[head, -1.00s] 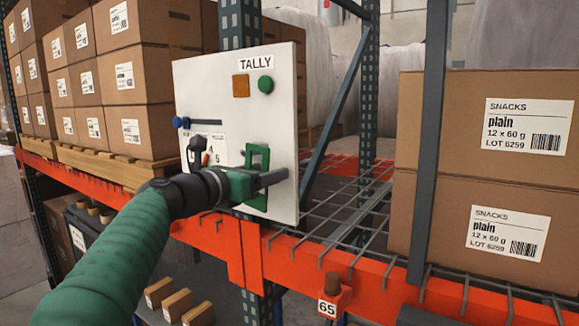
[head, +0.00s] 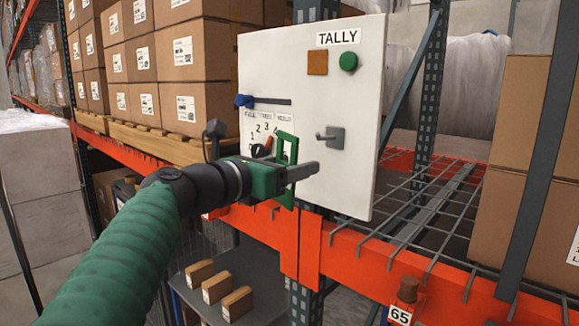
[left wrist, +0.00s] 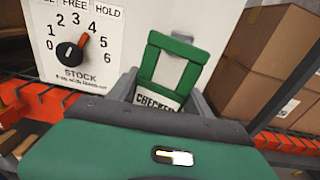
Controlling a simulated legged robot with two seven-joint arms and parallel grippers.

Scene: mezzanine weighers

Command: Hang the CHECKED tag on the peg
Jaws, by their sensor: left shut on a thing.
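The CHECKED tag is a green frame with a white label (left wrist: 168,72); its green loop also shows in the head view (head: 293,146). My left gripper (head: 300,174) is shut on the tag and holds it upright in front of the white TALLY panel (head: 345,80). The peg (head: 329,135) is a grey hook on a square plate, on the panel just right of the tag. The tag appears off the peg, to its left. In the left wrist view the jaws (left wrist: 160,98) hold the tag's lower part, partly hiding its lettering. My right gripper is not in view.
The panel also carries a STOCK dial (left wrist: 72,52), a blue-knobbed slider (head: 244,101), an orange square (head: 317,62) and a green button (head: 348,62). An orange rack beam (head: 350,250) runs below. Cartons (head: 530,170) stand at the right.

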